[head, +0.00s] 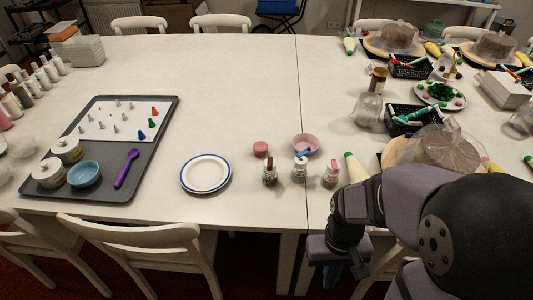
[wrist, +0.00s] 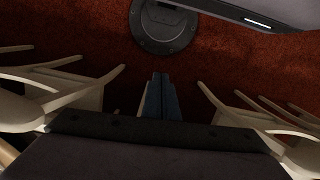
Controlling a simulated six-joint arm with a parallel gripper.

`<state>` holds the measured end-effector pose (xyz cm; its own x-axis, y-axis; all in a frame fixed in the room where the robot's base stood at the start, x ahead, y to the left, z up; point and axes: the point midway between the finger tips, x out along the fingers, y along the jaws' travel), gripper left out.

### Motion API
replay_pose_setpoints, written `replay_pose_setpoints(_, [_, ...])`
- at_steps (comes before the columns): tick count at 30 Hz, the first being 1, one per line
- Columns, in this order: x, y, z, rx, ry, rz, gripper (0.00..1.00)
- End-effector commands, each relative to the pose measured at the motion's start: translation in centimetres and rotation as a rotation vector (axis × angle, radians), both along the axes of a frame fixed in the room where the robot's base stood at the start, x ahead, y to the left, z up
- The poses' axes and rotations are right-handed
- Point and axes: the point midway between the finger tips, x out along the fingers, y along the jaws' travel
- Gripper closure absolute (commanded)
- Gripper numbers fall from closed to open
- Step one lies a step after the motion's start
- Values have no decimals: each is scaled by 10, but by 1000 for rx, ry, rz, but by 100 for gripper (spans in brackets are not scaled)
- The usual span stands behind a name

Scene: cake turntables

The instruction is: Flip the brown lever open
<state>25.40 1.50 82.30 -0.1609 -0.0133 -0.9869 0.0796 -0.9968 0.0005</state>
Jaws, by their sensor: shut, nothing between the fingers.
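I cannot pick out a brown lever for certain in either view. A small bottle with a dark brown top (head: 270,174) stands near the table's front edge in the head view. Beside it stand a bottle with a blue top (head: 300,169) and one with a pink top (head: 331,176). Any lever on these tops is too small to make out. My gripper (head: 332,275) hangs low beyond the table's front edge, to the right of and nearer than these bottles, and apart from them. In the wrist view its fingers (wrist: 157,97) are together and empty, above the red floor.
A blue-rimmed plate (head: 206,175), a pink bowl (head: 306,144) and a red round thing (head: 261,149) are near the bottles. A grey tray (head: 150,150) lies left. Jars, baskets and covered cakes crowd the right. White chairs (head: 140,250) line the front. The table's middle back is clear.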

Motion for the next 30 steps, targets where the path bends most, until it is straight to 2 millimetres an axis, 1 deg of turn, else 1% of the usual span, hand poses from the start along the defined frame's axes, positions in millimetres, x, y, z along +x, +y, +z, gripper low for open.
replay_pose_setpoints(1, [3, 3, 8, -3, 25, 15, 100])
replay_pose_setpoints(2, [9, 6, 9, -3, 31, 23, 100])
replay_pose_setpoints(5, [35, 16, 12, 1, 34, 42, 100])
replay_pose_setpoints(9, [86, 36, 17, 20, 7, 49, 100])
replay_pose_setpoints(14, [142, 62, 22, 55, -33, 61, 100])
replay_pose_setpoints(18, [190, 85, 31, 100, -76, 120, 100])
replay_pose_setpoints(20, [210, 95, 36, 123, -99, 157, 100])
replay_pose_setpoints(21, [223, 102, 40, 138, -115, 186, 100])
replay_pose_setpoints(23, [243, 111, 47, 163, -143, 233, 100])
replay_pose_setpoints(24, [256, 117, 53, 180, -164, 270, 100])
replay_pose_setpoints(26, [275, 126, 64, 207, -200, 332, 100])
replay_pose_setpoints(27, [288, 132, 74, 224, -228, 379, 100])
replay_pose_setpoints(29, [307, 142, 93, 251, -276, 461, 100])
replay_pose_setpoints(30, [319, 149, 110, 268, -312, 528, 100])
